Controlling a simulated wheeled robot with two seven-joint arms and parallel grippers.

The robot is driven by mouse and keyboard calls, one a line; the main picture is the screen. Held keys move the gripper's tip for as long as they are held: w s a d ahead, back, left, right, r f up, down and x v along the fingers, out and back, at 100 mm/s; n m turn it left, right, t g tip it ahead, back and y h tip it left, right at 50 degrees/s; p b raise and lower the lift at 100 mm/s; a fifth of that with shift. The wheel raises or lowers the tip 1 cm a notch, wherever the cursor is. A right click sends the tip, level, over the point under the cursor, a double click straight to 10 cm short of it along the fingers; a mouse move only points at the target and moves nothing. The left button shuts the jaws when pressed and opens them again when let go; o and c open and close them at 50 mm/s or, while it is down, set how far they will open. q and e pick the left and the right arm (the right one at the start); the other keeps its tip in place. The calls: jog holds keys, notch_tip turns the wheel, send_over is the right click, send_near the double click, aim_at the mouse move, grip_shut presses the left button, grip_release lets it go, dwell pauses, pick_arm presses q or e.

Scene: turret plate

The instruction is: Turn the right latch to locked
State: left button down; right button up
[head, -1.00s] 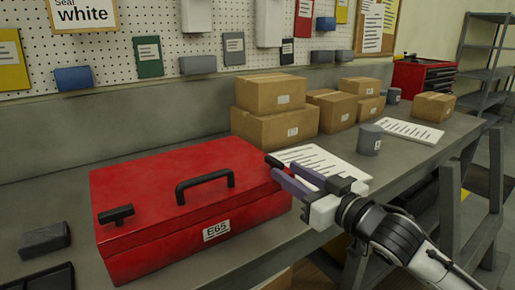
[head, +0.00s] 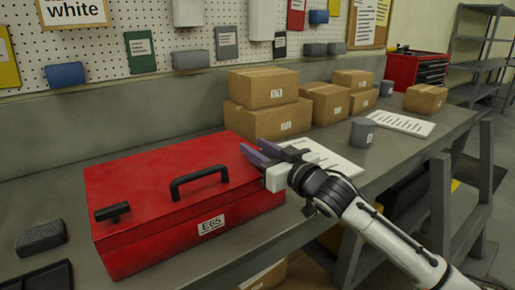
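A red toolbox (head: 150,185) with a black carry handle (head: 199,181) and a white "E65" label (head: 211,225) sits on the grey bench. A black T-shaped latch (head: 112,212) shows at the front left of its lid, its bar running roughly along the front edge. The right latch cannot be made out; my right gripper covers the lid's right end. My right gripper (head: 252,147) is over that end, its two purple fingers apart and pointing left over the lid. I see nothing between them. Whether it touches the lid is unclear. My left gripper is out of view.
Cardboard boxes (head: 266,122), a grey canister (head: 362,132) and a printed sheet (head: 400,124) are on the bench (head: 60,190) behind and right. A pegboard wall is behind.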

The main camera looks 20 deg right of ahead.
grip_shut()
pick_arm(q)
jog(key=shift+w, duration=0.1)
